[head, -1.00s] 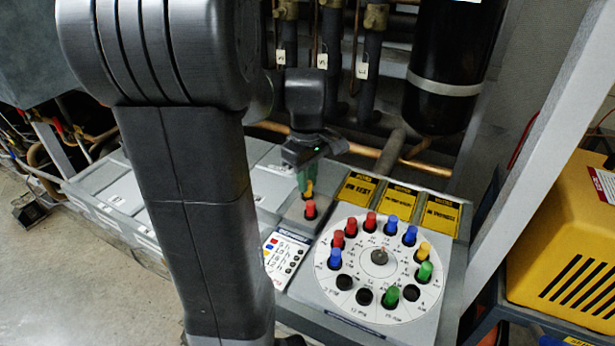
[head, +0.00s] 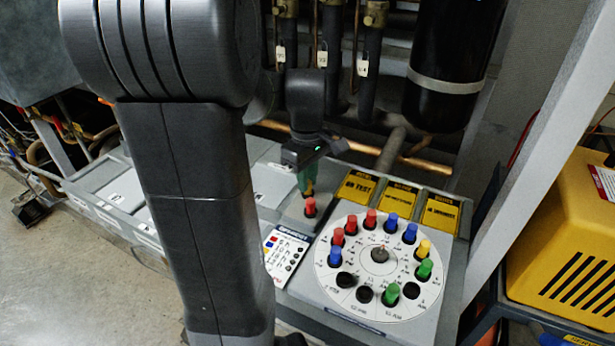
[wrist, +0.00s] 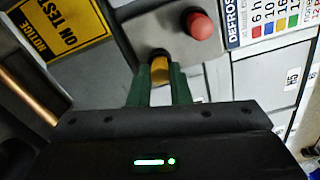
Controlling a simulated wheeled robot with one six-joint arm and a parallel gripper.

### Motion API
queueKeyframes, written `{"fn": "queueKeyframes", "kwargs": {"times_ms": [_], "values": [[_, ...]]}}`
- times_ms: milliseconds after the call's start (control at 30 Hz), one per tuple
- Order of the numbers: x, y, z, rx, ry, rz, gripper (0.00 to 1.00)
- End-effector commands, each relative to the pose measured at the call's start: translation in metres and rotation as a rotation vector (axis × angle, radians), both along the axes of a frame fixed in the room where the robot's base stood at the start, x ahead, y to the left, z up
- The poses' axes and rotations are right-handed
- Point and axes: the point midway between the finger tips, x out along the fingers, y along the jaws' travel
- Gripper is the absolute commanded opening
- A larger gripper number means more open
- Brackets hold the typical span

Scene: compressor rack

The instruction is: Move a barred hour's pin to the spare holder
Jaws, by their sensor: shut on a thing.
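My gripper (head: 307,190) is shut on a yellow pin, upright over the grey spare holder (head: 295,218). In the wrist view the yellow pin (wrist: 160,70) stands between the green fingers (wrist: 160,88), its far end at a dark hole beside the red pin (wrist: 200,26). I cannot tell how deep it sits. That red pin (head: 310,208) stands in the holder, just in front of my gripper. The white dial (head: 325,280) carries red, blue, yellow and green pins around a central knob (head: 380,255). Three of its holes show dark and empty, two at lower left and one at right.
A defrost card (head: 285,256) lies left of the dial. Yellow notice plates (head: 357,187) line the back of the panel. Copper pipe (head: 430,167) and a black cylinder (head: 445,70) stand behind. A yellow case (head: 565,240) is at right, beyond a grey post (head: 535,150).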

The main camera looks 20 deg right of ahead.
Motion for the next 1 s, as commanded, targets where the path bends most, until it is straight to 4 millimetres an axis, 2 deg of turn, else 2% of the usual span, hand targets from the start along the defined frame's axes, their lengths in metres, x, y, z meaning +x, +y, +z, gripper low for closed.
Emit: {"fn": "queueKeyframes", "kwargs": {"times_ms": [67, 100, 200, 567, 667, 1000], "values": [[0.0, 0.0, 0.0, 0.0, 0.0, 0.0, 0.0], [0.0, 0.0, 0.0, 0.0, 0.0, 0.0, 0.25], [0.0, 0.0, 0.0, 0.0, 0.0, 0.0, 0.43], [0.0, 0.0, 0.005, 0.0, -0.001, 0.0, 0.43], [0.001, -0.001, 0.018, -0.001, -0.004, 0.0, 0.43], [0.001, 0.0, 0.094, -0.002, -0.003, 0.0, 0.43]]}}
